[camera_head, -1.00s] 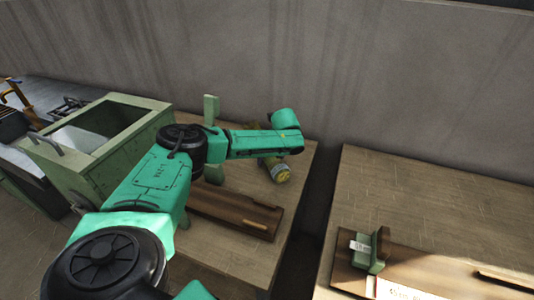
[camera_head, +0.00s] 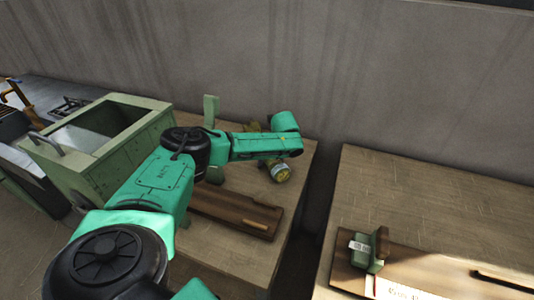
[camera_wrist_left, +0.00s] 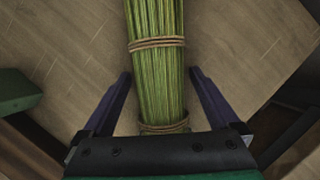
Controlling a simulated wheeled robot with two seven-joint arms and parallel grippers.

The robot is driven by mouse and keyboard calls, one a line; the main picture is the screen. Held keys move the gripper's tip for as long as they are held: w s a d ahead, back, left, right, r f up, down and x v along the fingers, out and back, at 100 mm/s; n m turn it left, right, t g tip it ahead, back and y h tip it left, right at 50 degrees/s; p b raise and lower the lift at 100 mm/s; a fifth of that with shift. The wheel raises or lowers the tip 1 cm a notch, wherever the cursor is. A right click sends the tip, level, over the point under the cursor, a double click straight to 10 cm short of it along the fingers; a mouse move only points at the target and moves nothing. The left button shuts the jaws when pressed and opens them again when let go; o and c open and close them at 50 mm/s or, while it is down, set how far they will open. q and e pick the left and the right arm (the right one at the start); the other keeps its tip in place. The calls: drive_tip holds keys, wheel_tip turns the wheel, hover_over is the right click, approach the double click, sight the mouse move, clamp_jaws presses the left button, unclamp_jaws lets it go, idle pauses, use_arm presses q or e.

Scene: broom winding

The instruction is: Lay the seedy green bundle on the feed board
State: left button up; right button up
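A green bundle of stalks (camera_wrist_left: 157,60), bound with tan cord, runs down the middle of the left wrist view. My left gripper (camera_wrist_left: 160,78) is open, with one dark finger on each side of the bundle and gaps between. Its fingers are hidden in the head view. A brown wooden board (camera_head: 225,208), which may be the feed board, lies in front of the bundle on the same table. My right gripper is not in view.
A green open-topped box (camera_head: 135,150) stands left of the board. A second table (camera_head: 400,195) at the right, across a dark gap, bears another brown board with a green block (camera_head: 370,250). A grey wall (camera_head: 300,70) closes the back.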

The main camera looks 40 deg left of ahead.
use_arm(q)
clamp_jaws()
